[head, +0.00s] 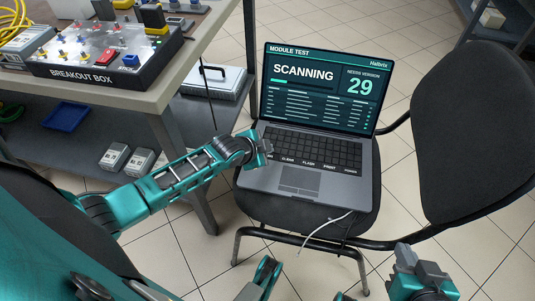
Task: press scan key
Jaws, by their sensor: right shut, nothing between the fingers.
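The laptop (300,190) stands open on a chair seat. Its screen (325,88) reads "MODULE TEST" and "SCANNING", with a short progress bar and the number 29. A row of labelled keys (318,165) runs along the keyboard's near edge; the small labels are hard to read. My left gripper (265,149) is at the left end of this row and covers what lies there; I cannot tell whether it touches a key, and its fingers are too hidden to judge. My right gripper (418,264) is shut and empty at the bottom right, apart from the laptop.
The black chair's backrest (475,130) rises right of the laptop. A white cable (325,228) hangs off the laptop's front. A workbench (160,95) with a breakout box (105,75) stands at left. A blue tray (65,117) lies on its lower shelf. Tiled floor is free in front.

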